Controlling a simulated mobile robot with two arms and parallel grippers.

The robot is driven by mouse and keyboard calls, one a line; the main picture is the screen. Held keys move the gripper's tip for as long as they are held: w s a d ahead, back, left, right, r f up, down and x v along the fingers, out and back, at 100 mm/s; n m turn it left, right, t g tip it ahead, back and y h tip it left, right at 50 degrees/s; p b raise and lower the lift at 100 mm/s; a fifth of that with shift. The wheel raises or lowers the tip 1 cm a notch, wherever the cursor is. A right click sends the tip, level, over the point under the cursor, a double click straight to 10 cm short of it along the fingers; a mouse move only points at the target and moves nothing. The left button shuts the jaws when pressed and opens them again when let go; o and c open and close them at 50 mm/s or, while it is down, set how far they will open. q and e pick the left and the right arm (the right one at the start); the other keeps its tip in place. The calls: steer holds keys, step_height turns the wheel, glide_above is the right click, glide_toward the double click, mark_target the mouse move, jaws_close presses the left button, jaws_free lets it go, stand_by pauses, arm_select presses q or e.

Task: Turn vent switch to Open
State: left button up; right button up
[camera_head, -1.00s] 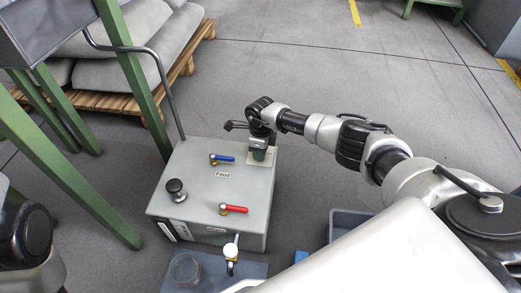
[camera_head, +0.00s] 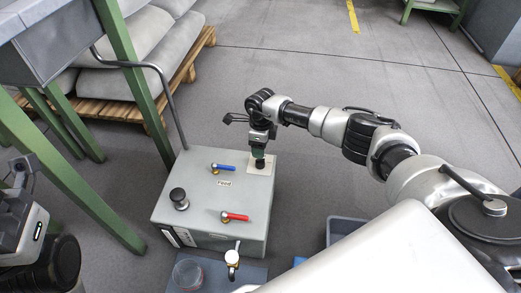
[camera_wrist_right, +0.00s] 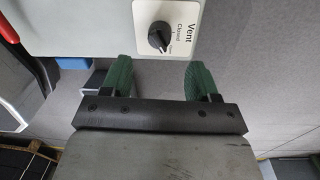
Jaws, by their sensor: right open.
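The vent switch is a black round knob (camera_wrist_right: 158,37) on a white plate labelled "Vent" and "Closed". Its pale pointer mark points to the lower right in the wrist view, towards a small word that is hard to read. In the head view the dark knob (camera_head: 260,163) sits on the plate at the box's far right corner. My right gripper (camera_head: 258,152) is just above it. In the wrist view the green fingers of my right gripper (camera_wrist_right: 158,72) are apart and empty, with the knob beyond their tips. My left arm shows at the lower left; its fingers cannot be made out.
The grey box (camera_head: 205,205) also carries a blue-handled valve (camera_head: 224,168), a red-handled valve (camera_head: 236,217) and a black round knob (camera_head: 179,198). A green post (camera_head: 135,80) stands at its left. Open floor lies beyond the box.

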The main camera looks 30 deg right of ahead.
steer(key=shift+d+r+p, duration=0.1)
steer(key=shift+r+p, duration=0.5)
steer(key=shift+r, duration=1.2)
